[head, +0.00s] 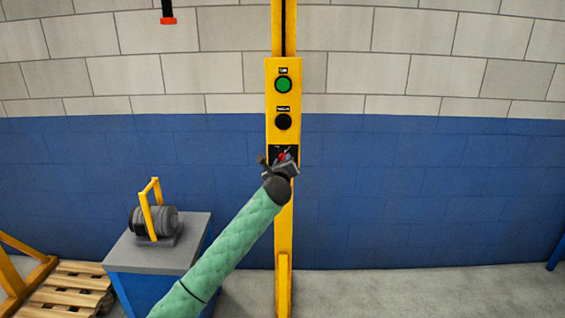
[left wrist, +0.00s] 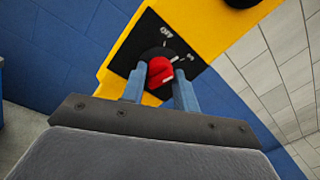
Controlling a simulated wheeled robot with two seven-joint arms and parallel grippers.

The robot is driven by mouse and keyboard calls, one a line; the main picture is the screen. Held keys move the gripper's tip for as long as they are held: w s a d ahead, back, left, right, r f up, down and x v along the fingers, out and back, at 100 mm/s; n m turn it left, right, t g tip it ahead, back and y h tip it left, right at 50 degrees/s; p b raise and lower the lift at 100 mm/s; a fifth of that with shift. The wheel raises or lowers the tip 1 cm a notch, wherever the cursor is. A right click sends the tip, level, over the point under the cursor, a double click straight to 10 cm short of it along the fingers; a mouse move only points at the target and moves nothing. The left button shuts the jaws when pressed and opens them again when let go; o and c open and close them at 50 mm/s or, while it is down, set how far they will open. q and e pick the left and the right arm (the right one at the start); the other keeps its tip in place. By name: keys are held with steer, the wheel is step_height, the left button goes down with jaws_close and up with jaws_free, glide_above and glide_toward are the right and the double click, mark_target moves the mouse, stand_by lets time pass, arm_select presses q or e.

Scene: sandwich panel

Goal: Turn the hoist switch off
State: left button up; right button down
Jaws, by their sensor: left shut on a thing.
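The hoist switch is a red rotary knob (left wrist: 160,71) on a black plate (left wrist: 150,38) with OFF and ON labels. A white mark on the knob points toward the ON side in the left wrist view. In the head view the red knob (head: 282,156) sits low on the yellow panel (head: 271,103), partly hidden by my gripper. My left gripper (head: 279,161) is at the knob. In the left wrist view the blue fingers of my left gripper (left wrist: 159,84) are shut on the knob, one on each side. My right gripper is not in view.
Above the switch are a green button (head: 283,85) and a black button (head: 283,121). A motor (head: 166,222) with a yellow handle stands on a grey-topped blue cabinet (head: 150,254) at left. Right of the post is clear.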

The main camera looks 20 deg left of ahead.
arm_select(q)
steer(key=shift+f+n+y+b, duration=0.15)
steer(key=shift+n+b, duration=0.3)
steer(key=shift+n, duration=2)
steer(key=shift+n+y+b, duration=0.25)
steer(key=shift+n+b, duration=0.15)
steer(key=shift+n, duration=2.05)
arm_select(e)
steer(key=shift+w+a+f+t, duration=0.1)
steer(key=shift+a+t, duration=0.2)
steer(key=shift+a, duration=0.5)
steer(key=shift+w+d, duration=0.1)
arm_select(q)
steer(key=o, duration=0.9)
steer(key=shift+o, duration=0.3)
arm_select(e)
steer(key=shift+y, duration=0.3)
